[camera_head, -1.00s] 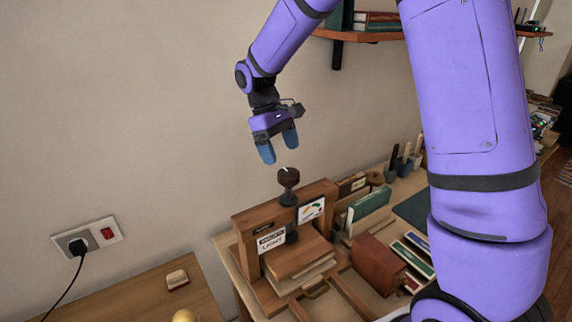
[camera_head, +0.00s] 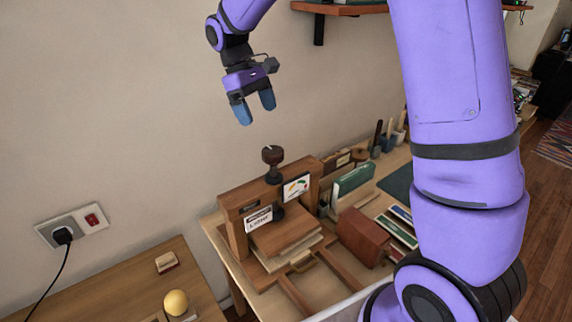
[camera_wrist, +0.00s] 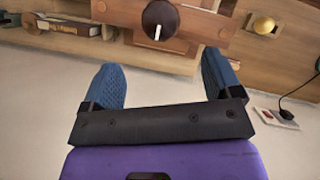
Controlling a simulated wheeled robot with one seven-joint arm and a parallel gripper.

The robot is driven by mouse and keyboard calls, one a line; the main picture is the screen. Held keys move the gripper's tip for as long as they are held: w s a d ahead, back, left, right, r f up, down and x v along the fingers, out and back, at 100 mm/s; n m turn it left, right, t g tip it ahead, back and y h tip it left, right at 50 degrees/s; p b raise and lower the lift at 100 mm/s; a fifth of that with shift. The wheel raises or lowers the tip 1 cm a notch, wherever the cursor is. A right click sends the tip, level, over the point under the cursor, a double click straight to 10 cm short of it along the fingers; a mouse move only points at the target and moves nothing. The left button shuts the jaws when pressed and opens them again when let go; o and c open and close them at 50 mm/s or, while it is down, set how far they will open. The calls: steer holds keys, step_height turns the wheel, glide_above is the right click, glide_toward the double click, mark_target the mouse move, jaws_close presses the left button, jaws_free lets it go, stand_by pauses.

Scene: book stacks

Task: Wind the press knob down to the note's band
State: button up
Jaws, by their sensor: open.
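The wooden book press (camera_head: 268,205) stands on the bench. Its dark round knob (camera_head: 272,155) sits on top of a short screw; the wrist view shows the knob (camera_wrist: 160,19) from above with a white pointer line. A white note (camera_head: 258,219) with dark lettering is on the front of the press; its text is too small to read surely. A dial card (camera_head: 296,187) with coloured bands is beside it. My gripper (camera_head: 254,107) is open and empty, above and a little left of the knob, apart from it. In the wrist view the knob lies beyond my blue fingertips (camera_wrist: 163,76).
A red-brown block (camera_head: 364,237), green book (camera_head: 352,182) and several upright tools stand right of the press. A shelf (camera_head: 340,8) is on the wall above. A socket with a plug (camera_head: 72,226) and a yellow ball (camera_head: 176,302) are at left.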

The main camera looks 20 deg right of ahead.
mark_target(273, 150)
steer(key=shift+o, duration=0.2)
steer(key=s+f+n+t, duration=0.1)
steer(key=f, duration=0.2)
steer(key=s+d+f+n+t+y, duration=0.1)
steer(key=f+n, duration=0.1)
steer(key=f, duration=0.2)
steer(key=s+d+f+n+t+y, duration=0.1)
steer(key=f, duration=0.2)
steer(key=shift+s+d+f+n+t, duration=0.1)
steer(key=shift+s+f+n+t, duration=0.2)
steer(key=shift+f+t, duration=0.1)
steer(key=shift+r, duration=0.1)
steer(key=c, duration=0.9)
